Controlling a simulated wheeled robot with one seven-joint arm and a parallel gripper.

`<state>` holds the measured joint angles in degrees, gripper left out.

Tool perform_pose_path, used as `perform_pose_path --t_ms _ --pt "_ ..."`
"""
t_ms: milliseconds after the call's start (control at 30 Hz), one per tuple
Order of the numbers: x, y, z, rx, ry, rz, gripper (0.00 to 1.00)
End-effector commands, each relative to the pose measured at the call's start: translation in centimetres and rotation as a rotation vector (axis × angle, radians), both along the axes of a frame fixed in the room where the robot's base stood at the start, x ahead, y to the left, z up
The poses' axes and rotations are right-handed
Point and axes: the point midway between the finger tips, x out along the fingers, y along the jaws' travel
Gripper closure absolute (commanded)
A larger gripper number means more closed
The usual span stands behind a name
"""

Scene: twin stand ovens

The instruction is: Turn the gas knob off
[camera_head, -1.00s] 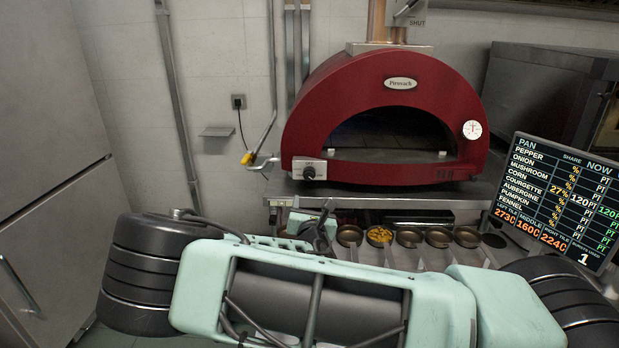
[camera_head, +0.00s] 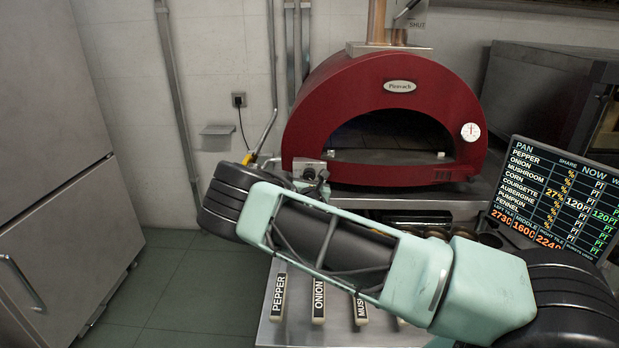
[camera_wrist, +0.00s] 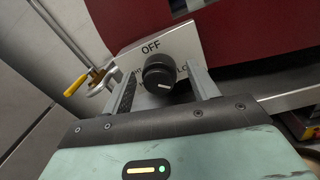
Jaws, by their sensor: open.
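The black gas knob (camera_wrist: 158,75) sits on a metal plate (camera_wrist: 188,44) marked OFF at the front left of the red pizza oven (camera_head: 385,115). In the wrist view its white mark is at its lower side, away from the OFF label. The knob also shows small in the head view (camera_head: 309,173). My gripper (camera_wrist: 166,74) is open, with one finger on each side of the knob. I cannot tell whether either finger touches it. In the head view my gripper is mostly hidden by my arm.
A yellow-tipped lever on a pipe (camera_head: 248,158) is left of the oven; it also shows in the wrist view (camera_wrist: 74,86). A counter with labelled handles (camera_head: 318,300) lies below. A display screen (camera_head: 560,200) stands at right. A tall steel cabinet (camera_head: 50,150) is at left.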

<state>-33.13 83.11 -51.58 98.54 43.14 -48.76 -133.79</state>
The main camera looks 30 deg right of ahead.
Motion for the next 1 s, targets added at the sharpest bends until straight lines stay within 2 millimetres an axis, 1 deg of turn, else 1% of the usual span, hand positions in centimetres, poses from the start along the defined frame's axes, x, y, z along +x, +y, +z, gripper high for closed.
perform_pose_path --t_ms 267,367,400,433,767,1000 --pt "0.13 -0.09 -0.04 0.0 0.001 0.0 0.41" --pt "0.12 -0.08 -0.04 0.001 0.001 -0.001 0.66" --pt "0.12 -0.08 -0.04 0.001 0.001 -0.001 0.77" --pt "0.12 -0.08 -0.04 0.001 0.001 -0.001 0.85" --pt "0.11 -0.07 -0.19 0.024 -0.015 0.0 0.85" --pt "0.14 -0.04 -0.44 0.123 -0.083 -0.001 0.85"
